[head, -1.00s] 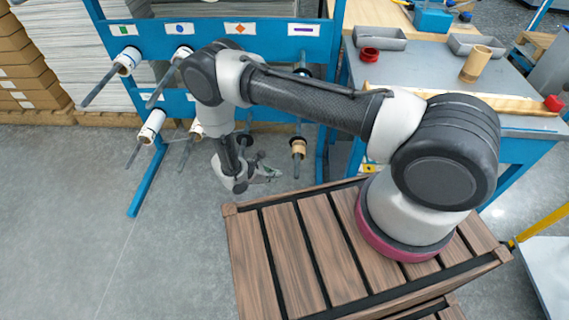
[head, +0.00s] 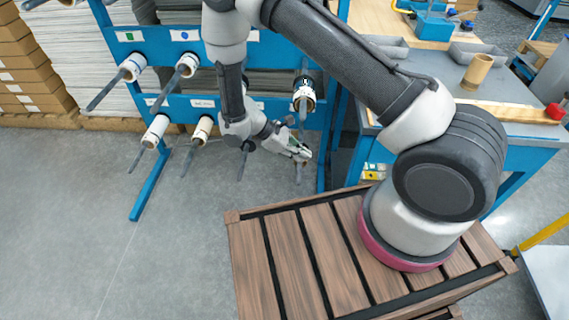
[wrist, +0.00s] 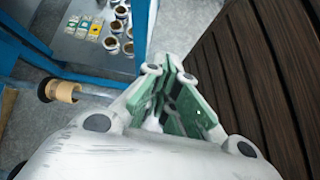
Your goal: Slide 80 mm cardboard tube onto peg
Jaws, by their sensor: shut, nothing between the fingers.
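A tan cardboard tube (wrist: 66,92) sits around a grey peg (wrist: 95,98) in the wrist view, close to a black disc at the peg's left end. In the head view my gripper (head: 303,154) is in front of the lower right peg (head: 298,172) of the blue rack, and it hides most of that peg and any tube there. My gripper's green-padded fingers (wrist: 168,75) are shut and empty in the wrist view, to the right of the tube and apart from it. Another tan tube (head: 477,72) stands upright on the workbench.
The blue rack (head: 160,50) carries several pegs with white-and-brown rolls, one of them (head: 304,95) above my gripper. A slatted wooden top (head: 300,245) is below my arm. The blue-framed workbench (head: 510,150) is at the right. Grey floor at the left is clear.

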